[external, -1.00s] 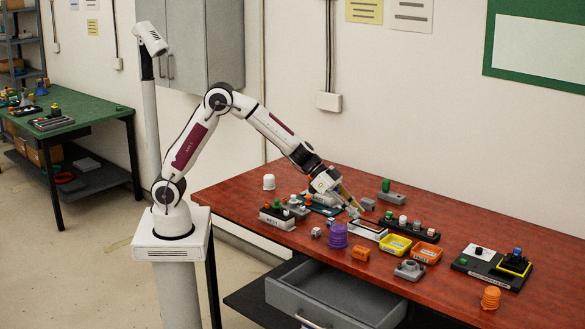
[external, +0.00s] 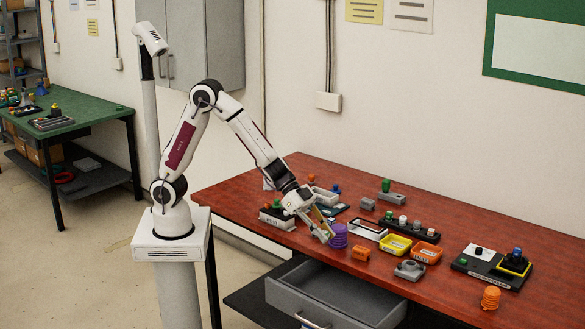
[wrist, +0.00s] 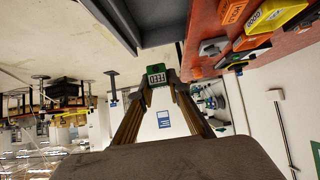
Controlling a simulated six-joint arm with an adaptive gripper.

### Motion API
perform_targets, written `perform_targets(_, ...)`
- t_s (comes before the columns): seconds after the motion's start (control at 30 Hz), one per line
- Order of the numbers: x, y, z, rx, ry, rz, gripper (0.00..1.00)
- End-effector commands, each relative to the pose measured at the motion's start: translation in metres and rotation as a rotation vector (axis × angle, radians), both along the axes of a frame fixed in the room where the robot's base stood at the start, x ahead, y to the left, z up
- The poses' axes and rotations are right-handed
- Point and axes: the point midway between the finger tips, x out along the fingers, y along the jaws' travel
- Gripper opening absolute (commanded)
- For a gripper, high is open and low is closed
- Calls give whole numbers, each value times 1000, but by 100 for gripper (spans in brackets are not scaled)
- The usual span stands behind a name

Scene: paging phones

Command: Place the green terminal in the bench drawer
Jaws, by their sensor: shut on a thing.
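The green terminal (wrist: 156,70), a small green block with pale contacts, is between my fingertips in the wrist view. My gripper (wrist: 157,82) is shut on it. In the external view my gripper (external: 325,236) is low near the bench's front edge, just left of the purple ribbed part, and the terminal cannot be made out there. The bench drawer (external: 290,300) is grey, pulled open below the bench top, in front of and below my gripper. Its visible inside looks empty. A grey drawer edge (wrist: 112,28) shows at the top of the wrist view.
The purple ribbed part (external: 338,238) stands very close to my fingers. An orange block (external: 361,253), a yellow bin (external: 395,246) and an orange bin (external: 426,254) lie to the right. The space above the drawer is clear.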

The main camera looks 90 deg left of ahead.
Motion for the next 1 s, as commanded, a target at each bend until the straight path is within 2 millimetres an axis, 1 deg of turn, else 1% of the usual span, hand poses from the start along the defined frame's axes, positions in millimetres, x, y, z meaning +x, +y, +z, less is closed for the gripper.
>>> perform_targets(0.07,0,1,-7,1,2,1,0)
perform_targets(0.1,0,0,-15,1,6,1,0)
perform_targets(0.27,0,1,-39,1,5,3,0)
perform_targets(0.3,-1,0,-48,0,7,2,0)
perform_targets(0.5,0,0,-85,0,6,2,0)
perform_targets(0.7,0,1,-119,0,4,2,0)
perform_targets(0.83,0,0,-135,0,3,1,0)
perform_targets(1.0,0,0,-147,0,0,1,0)
